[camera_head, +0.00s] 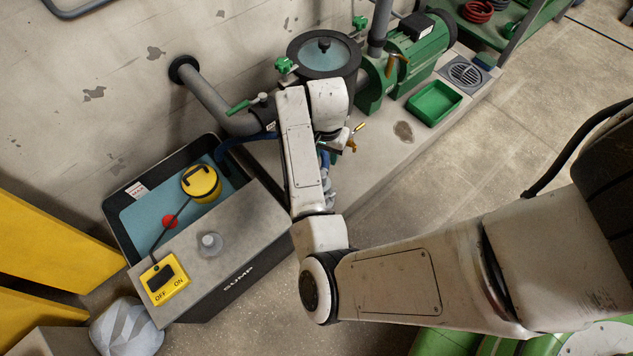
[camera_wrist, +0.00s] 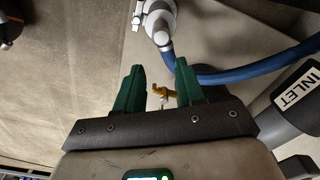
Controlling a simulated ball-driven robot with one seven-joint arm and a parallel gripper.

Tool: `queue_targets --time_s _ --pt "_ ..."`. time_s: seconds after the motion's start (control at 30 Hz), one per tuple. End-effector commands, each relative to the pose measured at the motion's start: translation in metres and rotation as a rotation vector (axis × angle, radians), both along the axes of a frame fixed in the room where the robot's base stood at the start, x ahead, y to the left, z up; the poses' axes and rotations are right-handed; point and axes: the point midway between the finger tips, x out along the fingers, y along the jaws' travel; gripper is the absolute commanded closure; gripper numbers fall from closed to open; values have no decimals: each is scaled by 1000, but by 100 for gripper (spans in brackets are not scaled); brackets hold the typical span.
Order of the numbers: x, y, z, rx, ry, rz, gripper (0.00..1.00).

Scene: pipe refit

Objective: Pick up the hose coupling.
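The hose coupling (camera_wrist: 160,20) is a light grey fitting on the end of a blue hose (camera_wrist: 240,72), at the top of the wrist view. In the head view a grey fitting (camera_head: 329,190), which looks like the same coupling, shows partly behind my arm. My gripper (camera_wrist: 160,72) is open, with its two green fingers apart and nothing held between them. The coupling lies beyond the fingertips, apart from them. A brass-coloured valve handle (camera_wrist: 160,92) shows in the gap between the fingers, farther off. In the head view my arm mostly hides the gripper.
A sump tank (camera_head: 235,262) with blue water and a yellow float (camera_head: 201,183) stands at left. A dark pipe marked INLET (camera_wrist: 297,92) is at right in the wrist view. A green pump (camera_head: 415,50) and green tray (camera_head: 434,103) stand behind.

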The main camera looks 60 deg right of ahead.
Motion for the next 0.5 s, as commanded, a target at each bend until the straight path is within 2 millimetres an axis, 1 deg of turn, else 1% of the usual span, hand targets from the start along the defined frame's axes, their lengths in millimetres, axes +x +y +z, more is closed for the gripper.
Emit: queue_targets --time_s 0.03,0.1,0.27,0.5 --pt "0 8 -12 19 6 -14 62" --pt "-1 13 -18 33 11 -25 62" --pt "-2 14 -32 37 15 -29 62" --pt "-2 14 -68 36 16 -28 62"
